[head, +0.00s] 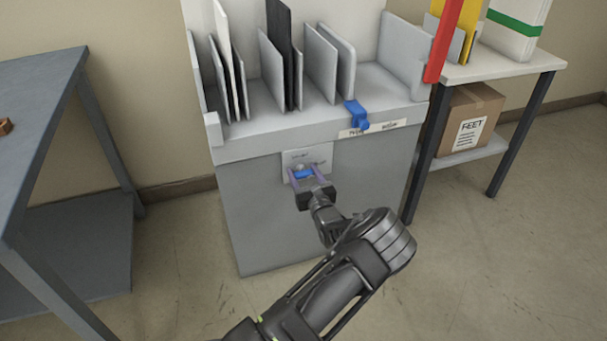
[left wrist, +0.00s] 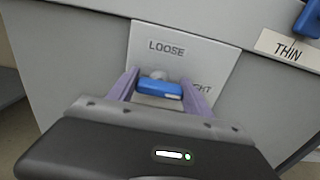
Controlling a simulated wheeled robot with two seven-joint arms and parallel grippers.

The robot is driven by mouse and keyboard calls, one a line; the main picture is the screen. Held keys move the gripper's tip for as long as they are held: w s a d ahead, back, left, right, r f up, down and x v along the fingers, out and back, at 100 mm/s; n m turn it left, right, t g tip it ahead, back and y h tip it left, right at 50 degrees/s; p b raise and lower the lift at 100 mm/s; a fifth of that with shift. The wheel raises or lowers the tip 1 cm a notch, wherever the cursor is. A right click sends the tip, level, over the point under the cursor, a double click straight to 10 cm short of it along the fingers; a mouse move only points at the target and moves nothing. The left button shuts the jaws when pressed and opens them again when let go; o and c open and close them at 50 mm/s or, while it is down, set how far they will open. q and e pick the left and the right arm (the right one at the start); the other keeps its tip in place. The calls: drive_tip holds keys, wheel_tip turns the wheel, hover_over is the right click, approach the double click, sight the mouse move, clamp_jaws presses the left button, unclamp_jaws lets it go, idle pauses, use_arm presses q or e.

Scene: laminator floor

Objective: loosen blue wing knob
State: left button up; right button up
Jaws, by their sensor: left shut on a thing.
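The blue wing knob (head: 303,174) sits on a pale label plate (head: 296,157) on the front of the grey laminator cabinet (head: 253,205). In the left wrist view the knob (left wrist: 160,88) lies crosswise, and the plate (left wrist: 205,62) reads "LOOSE" above it and a partly hidden "...GHT" at its right. My left gripper (head: 309,178) is shut on the knob, with one purple finger at each end of it. The fingers (left wrist: 160,90) also show in the left wrist view. My right gripper is not in view.
A blue lever (head: 356,115) stands on the machine's top edge beside a label strip (head: 372,129) reading "THIN" at its left. Upright dividers hold panels above. A grey table (head: 40,120) is at left. A white-topped stand (head: 510,66) with a cardboard box (head: 468,118) is at right.

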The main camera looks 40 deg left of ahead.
use_arm(q)
drive_tip(key=c, duration=0.4)
drive_tip(key=shift+c, duration=0.2)
drive_tip(key=shift+n, duration=0.3)
drive_tip(key=n+p, duration=0.1)
drive_tip(key=n, duration=0.5)
drive_tip(key=shift+s+a+f+n, duration=0.1)
drive_tip(key=shift+n, duration=0.3)
drive_tip(key=n, duration=0.3)
drive_tip(key=shift+f+n, duration=0.1)
drive_tip(key=shift+n, duration=0.2)
drive_tip(key=n, duration=0.2)
drive_tip(key=shift+n, duration=0.4)
drive_tip(key=shift+f+n+b, duration=0.1)
drive_tip(key=shift+n+b, duration=0.75)
drive_tip(key=shift+n, duration=1.35)
